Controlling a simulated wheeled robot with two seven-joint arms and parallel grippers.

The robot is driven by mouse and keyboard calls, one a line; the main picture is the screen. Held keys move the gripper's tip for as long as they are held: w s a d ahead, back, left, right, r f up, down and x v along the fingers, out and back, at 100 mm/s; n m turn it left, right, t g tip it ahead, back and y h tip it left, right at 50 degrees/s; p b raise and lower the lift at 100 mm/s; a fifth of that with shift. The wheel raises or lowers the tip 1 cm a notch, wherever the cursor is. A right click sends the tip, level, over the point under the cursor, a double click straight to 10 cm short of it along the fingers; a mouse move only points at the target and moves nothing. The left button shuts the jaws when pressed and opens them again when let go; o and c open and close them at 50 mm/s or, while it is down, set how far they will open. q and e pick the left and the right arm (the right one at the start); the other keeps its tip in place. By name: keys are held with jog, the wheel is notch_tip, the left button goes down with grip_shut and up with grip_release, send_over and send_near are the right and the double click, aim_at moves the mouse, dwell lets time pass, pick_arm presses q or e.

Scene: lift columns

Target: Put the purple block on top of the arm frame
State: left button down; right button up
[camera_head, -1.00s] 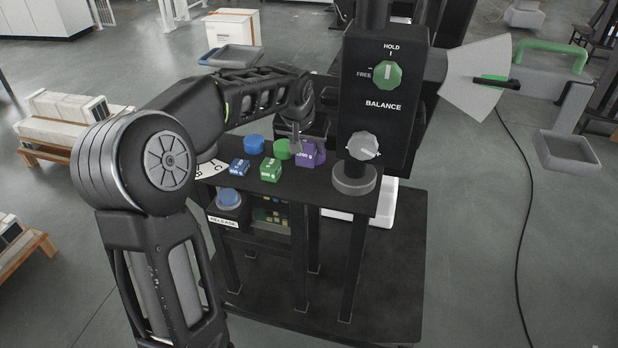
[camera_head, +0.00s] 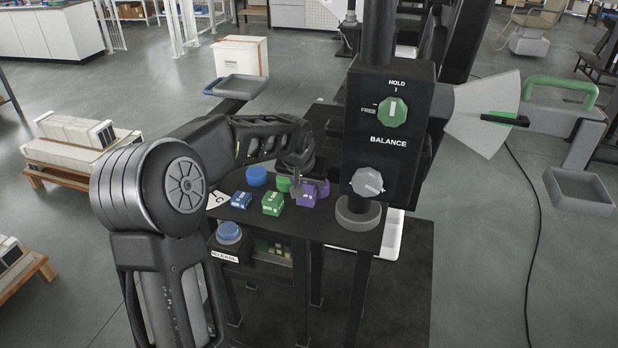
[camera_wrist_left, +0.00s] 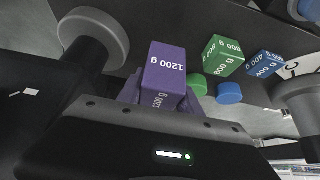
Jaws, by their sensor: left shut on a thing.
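The purple block (camera_head: 307,197) is at the black stand's top, right of the green block. It also shows in the left wrist view (camera_wrist_left: 165,68), marked 1200 g. My left gripper (camera_head: 297,187) is shut on the purple block, its fingers partly hidden by the block and wrist. I cannot tell whether the block still touches the shelf. A pivoted frame with a green handle (camera_head: 562,84) stands at the right and carries a grey tray (camera_head: 580,188); I cannot tell for sure whether this is the arm frame. My right gripper is not in view.
A green block (camera_head: 272,203) and blue block (camera_head: 241,200) lie left of the purple one, with blue (camera_head: 257,176) and green cylinders behind. The BALANCE panel (camera_head: 390,130) rises close to the right. A blue-edged tray (camera_head: 240,87) is behind my arm.

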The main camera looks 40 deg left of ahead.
aim_at(305, 190)
pick_arm(q)
jog(key=shift+w+f, duration=0.15)
jog(key=shift+f, duration=0.5)
jog(key=shift+f, duration=0.1)
jog(key=shift+f+p, duration=0.3)
jog(key=shift+f, duration=1.45)
jog(key=shift+f, duration=0.2)
jog(key=c, duration=0.8)
grip_release()
jog(key=shift+f, duration=0.1)
jog(key=shift+r, duration=0.25)
jog(key=b+v, duration=0.1)
jog(key=v, duration=1.1)
jog(key=shift+f+b, duration=0.1)
jog(key=shift+b, duration=0.2)
